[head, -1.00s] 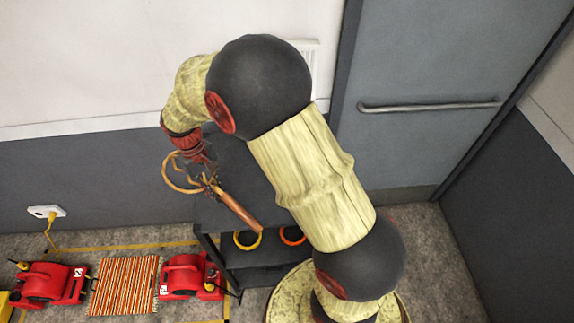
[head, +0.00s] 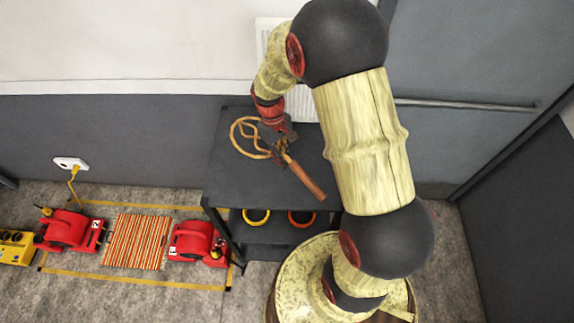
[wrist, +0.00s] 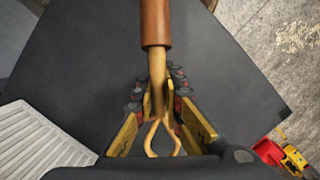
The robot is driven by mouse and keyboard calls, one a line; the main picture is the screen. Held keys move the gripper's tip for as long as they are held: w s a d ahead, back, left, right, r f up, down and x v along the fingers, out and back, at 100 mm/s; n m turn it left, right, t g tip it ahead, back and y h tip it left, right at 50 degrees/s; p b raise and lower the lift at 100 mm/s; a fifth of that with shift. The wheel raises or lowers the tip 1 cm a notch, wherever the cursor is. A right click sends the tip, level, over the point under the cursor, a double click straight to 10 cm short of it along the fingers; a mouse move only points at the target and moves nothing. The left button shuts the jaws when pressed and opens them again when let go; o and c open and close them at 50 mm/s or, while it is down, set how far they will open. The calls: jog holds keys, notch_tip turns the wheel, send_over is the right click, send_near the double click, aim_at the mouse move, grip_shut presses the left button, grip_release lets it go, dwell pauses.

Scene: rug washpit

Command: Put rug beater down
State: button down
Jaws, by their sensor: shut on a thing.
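The rug beater (head: 305,180) has a looped cane head and a brown handle grip. In the head view its loops lie to the left of my gripper (head: 281,153) and its handle points down and to the right, over the dark top of a shelf unit (head: 232,180). In the wrist view my gripper (wrist: 157,100) is shut on the cane shaft of the beater (wrist: 156,25), between the brown grip and the loops. I cannot tell whether the beater touches the top.
A yellow ring (head: 256,217) and an orange ring (head: 301,217) are on the shelf below. Red machines (head: 197,241) flank a striped rug (head: 138,242) on the floor at left. A white radiator (head: 300,104) is behind the unit. The visible top around the beater is clear.

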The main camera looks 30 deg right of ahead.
aim_at(288, 173)
jog(key=shift+s+d+f, duration=0.15)
jog(key=shift+d+f, duration=0.45)
jog(key=shift+f, duration=0.15)
jog(key=x, duration=0.3)
jog(key=shift+w+d+f, duration=0.15)
jog(key=shift+w+f, duration=0.05)
jog(key=shift+w, duration=0.05)
jog(key=shift+f, duration=0.1)
jog(key=shift+f+b, duration=0.4)
jog(key=shift+f, duration=0.2)
jog(key=c, duration=1.9)
grip_release()
